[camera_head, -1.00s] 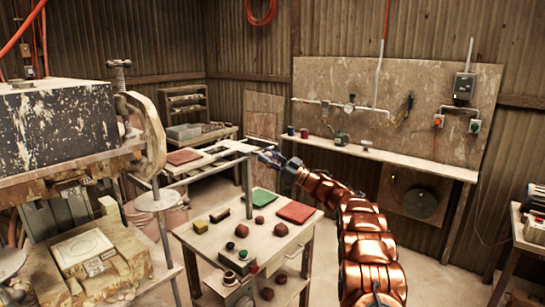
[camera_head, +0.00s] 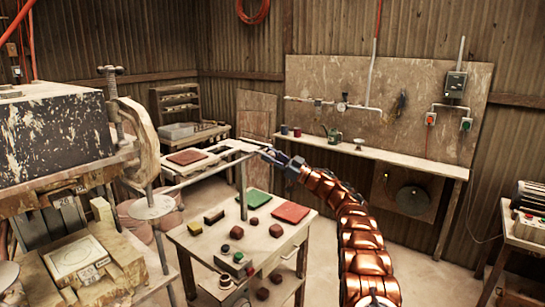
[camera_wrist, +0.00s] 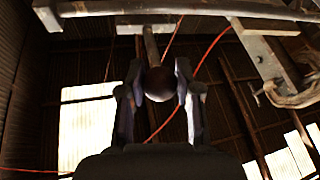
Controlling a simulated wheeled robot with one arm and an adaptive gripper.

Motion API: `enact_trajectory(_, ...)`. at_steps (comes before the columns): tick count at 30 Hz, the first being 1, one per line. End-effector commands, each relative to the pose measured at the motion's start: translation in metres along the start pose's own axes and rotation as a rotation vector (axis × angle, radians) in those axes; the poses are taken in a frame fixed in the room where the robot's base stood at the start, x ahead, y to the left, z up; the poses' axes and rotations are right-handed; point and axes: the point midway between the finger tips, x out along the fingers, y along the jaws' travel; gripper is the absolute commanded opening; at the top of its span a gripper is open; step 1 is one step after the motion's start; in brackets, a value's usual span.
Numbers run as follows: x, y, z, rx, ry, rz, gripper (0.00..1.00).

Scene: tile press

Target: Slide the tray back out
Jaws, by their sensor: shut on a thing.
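My gripper (camera_head: 270,155) is at the tray's right end, at the end of my copper arm. In the wrist view, my gripper (camera_wrist: 160,88) is shut on a dark round knob (camera_wrist: 160,80) on a short stem, with one finger on each side. The stem runs up to a bar. The press (camera_head: 65,135), with a dark scratched block, stands at the left, and the tile is clear of it.
A small table (camera_head: 200,245) under the tray's right side holds green and red tiles and several lumps and blocks. A wall bench (camera_head: 390,160) stands behind my arm. Open floor shows to the right of the table.

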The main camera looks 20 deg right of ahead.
Motion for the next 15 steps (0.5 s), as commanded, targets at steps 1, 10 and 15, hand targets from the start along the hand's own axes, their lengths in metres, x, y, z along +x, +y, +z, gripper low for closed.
enact_trajectory(1,0.0003,0.0004,-0.0005,-0.001,0.001,0.000,0.00)
enact_trajectory(10,0.0004,0.0004,-0.0005,0.000,0.000,0.000,0.00)
enact_trajectory(15,0.0004,0.0003,-0.0003,0.000,0.000,0.000,0.45)
